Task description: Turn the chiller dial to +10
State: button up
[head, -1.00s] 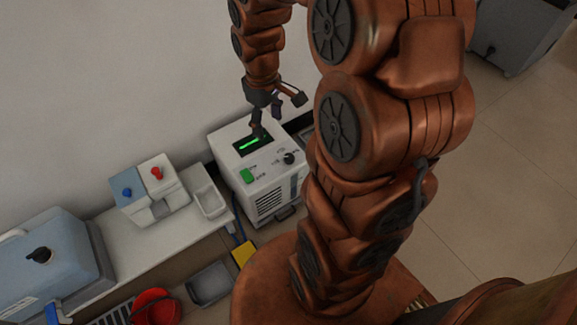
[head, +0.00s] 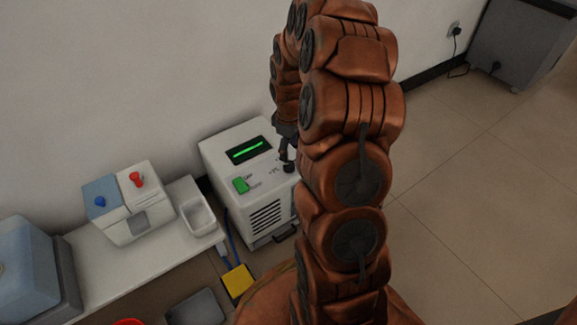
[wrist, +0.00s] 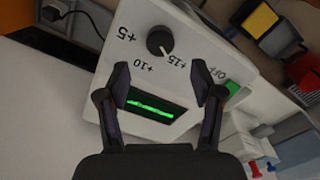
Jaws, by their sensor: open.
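The white chiller (head: 222,155) stands against the wall, with a lit green display (head: 249,149) on its sloped top. In the wrist view its round black dial (wrist: 159,40) sits among the printed marks +5, +10 and +15. The dial's pale pointer line appears to face +15. My gripper (wrist: 161,75) is open, with its fingers apart above the panel on the display side of the dial. Nothing is between the fingertips. In the head view my gripper (head: 287,158) is by the dial, and my arm hides part of the chiller's right side.
A green switch (head: 241,185) sits on the chiller's panel near the OFF mark. A white shelf (head: 100,255) to the left holds a blue-and-white box (head: 125,215) with red and blue knobs, and a small white tray (head: 198,215). A yellow block (head: 238,281) lies low in front.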

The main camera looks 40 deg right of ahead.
aim_at(289, 164)
notch_tip(289, 164, down, 7)
jog(key=shift+f+b, duration=0.1)
jog(key=shift+b, duration=1.15)
jog(key=c, duration=1.1)
